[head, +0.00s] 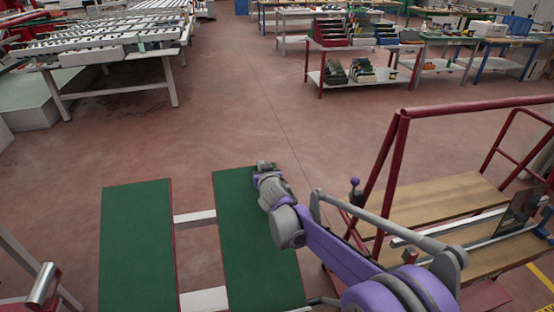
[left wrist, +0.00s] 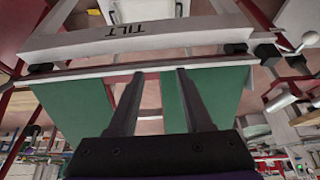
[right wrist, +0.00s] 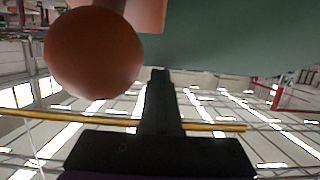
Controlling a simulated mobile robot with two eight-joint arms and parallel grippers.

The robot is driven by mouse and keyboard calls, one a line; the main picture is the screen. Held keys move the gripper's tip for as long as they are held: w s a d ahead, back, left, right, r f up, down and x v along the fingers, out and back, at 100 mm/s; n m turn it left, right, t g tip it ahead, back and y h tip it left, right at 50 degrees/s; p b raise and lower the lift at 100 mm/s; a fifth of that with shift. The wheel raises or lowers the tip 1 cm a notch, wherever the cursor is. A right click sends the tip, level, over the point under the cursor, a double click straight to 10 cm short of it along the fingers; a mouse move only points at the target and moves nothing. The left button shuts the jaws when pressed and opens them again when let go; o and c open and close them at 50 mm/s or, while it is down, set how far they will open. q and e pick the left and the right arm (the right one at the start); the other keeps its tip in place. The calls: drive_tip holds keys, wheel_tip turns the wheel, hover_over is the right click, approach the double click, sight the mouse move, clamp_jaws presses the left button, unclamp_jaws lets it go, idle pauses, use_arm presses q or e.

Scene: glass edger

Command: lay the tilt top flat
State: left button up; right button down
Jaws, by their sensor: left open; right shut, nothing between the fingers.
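The tilt top shows in the head view as two dark green strips, a left one (head: 135,245) and a right one (head: 255,240), joined by pale crosspieces; I cannot judge its angle. In the left wrist view, a white bar marked TILT (left wrist: 160,38) lies upside down in the picture, beyond green panels (left wrist: 75,105). My left gripper (left wrist: 160,73) is open, its fingertips close to the white bar's edge. My right gripper (head: 264,166) is shut and empty at the far end of the right strip. In the right wrist view its fingers (right wrist: 160,75) are beside a brown-orange ball (right wrist: 93,53).
A red frame with wooden boards (head: 430,205) and a dark knob (head: 355,183) stands on the right. A roller table (head: 110,40) is at the far left. A red shelf table (head: 362,75) stands at the back. The floor between is clear.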

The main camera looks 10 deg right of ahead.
drive_tip(key=w+f+b, duration=0.2)
drive_tip(key=f+b, duration=0.1)
drive_tip(key=f, duration=0.3)
drive_tip(key=w+f+g+b, duration=0.1)
drive_tip(key=w+f+b, duration=0.1)
drive_tip(key=f+b, duration=0.2)
drive_tip(key=w+f+g+b, duration=0.1)
drive_tip(key=w+f+b, duration=0.1)
drive_tip(key=f+b, duration=0.2)
drive_tip(key=shift+w+a+f, duration=0.1)
drive_tip(key=shift+w+f, duration=0.1)
drive_tip(key=shift+f, duration=0.7)
drive_tip(key=shift+w+f, duration=0.2)
drive_tip(key=shift+f, duration=0.7)
drive_tip(key=shift+w+f+g+b, duration=0.1)
drive_tip(key=shift+f+g+b, duration=0.55)
drive_tip(key=shift+f, duration=0.7)
drive_tip(key=shift+a, duration=0.1)
